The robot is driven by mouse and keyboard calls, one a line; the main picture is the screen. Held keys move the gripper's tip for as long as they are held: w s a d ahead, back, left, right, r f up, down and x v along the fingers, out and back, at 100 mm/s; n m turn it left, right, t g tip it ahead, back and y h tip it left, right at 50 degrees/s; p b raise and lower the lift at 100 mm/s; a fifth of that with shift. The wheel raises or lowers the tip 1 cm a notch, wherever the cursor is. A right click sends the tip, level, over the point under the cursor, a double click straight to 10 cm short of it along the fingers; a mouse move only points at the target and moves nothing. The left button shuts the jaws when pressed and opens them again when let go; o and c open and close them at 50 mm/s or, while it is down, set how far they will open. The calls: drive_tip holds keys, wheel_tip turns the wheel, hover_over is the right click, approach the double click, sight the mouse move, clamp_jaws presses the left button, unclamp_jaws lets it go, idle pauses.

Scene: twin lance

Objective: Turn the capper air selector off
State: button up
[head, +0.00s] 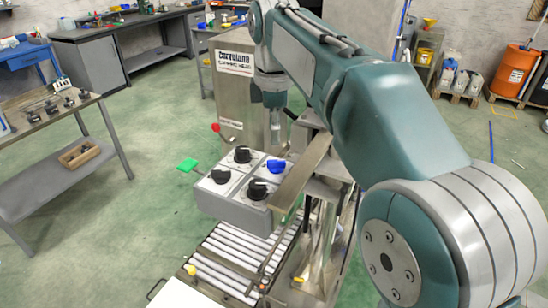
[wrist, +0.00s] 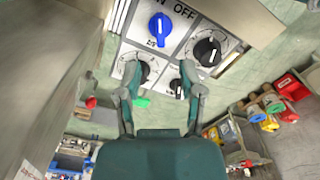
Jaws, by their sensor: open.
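A grey control panel (head: 232,211) carries one blue knob (head: 275,166) and three black knobs, one at the back (head: 242,154), one at left (head: 220,175) and one in front (head: 257,189). I cannot read which is the capper air selector. In the wrist view the blue knob (wrist: 160,29) has its white line upright in the picture, below OFF lettering and a partly cut word. A black knob (wrist: 206,51) is to its right; two more are partly behind the fingers. My gripper (wrist: 160,84) is open and empty, apart from the knobs. In the head view it is above and behind the panel.
A roller conveyor (head: 245,262) runs below the panel. A metal bar (head: 300,172) slants along the panel's right side. A green paddle (head: 187,165) and a red ball handle (head: 216,127) stick out at left. A labelled machine cabinet (head: 235,95) stands behind.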

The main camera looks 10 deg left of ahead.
sight(274, 160)
wheel_tip(274, 160, down, 7)
drive_tip(key=shift+f, duration=0.1)
idle(0.3)
clamp_jaws()
